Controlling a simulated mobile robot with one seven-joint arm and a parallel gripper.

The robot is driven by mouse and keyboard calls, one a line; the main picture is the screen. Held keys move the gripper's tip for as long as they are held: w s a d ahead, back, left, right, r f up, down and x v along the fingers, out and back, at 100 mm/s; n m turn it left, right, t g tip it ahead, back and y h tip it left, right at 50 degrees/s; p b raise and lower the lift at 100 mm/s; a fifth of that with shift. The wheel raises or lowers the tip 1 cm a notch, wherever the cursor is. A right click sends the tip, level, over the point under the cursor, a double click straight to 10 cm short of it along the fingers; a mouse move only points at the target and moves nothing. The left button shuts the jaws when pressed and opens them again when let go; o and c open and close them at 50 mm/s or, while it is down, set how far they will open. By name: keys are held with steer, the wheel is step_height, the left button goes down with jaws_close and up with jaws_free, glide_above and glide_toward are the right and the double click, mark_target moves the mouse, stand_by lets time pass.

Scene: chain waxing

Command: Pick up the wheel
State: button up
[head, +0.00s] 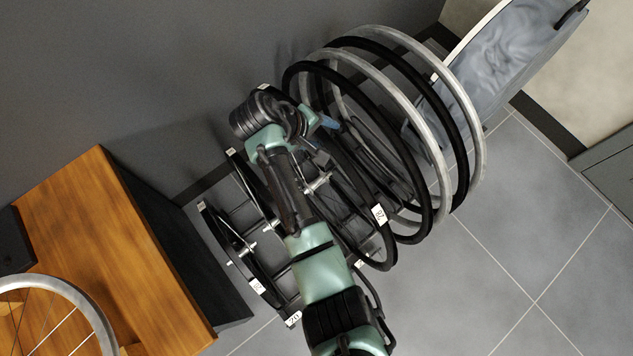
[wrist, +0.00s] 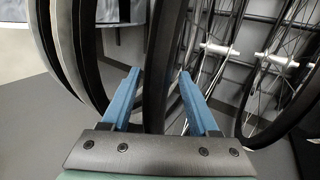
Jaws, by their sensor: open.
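My gripper (head: 328,122) reaches into the row of wheels in the rack, in the head view. In the wrist view its two blue fingers (wrist: 160,73) are open, one on each side of a black wheel's rim (wrist: 157,95). A gap shows on at least the right side of the rim. Black and grey wheels stand upright side by side in the head view, such as the black wheel (head: 418,190). My arm hides part of the rack and the wheels behind it.
Smaller dark wheels with silver hubs (head: 246,248) stand in the rack at left. A wooden-topped bench (head: 110,235) with a spoked wheel (head: 92,307) on it is at lower left. A grey bin (head: 510,50) stands at upper right. Tiled floor is clear at lower right.

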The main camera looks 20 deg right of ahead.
steer(key=shift+w+d+f, duration=0.15)
steer(key=shift+d+f, duration=0.2)
steer(key=shift+f, duration=0.25)
jaws_close()
stand_by(0.5)
stand_by(0.4)
steer(key=shift+w+r, duration=0.1)
steer(key=shift+r, duration=0.05)
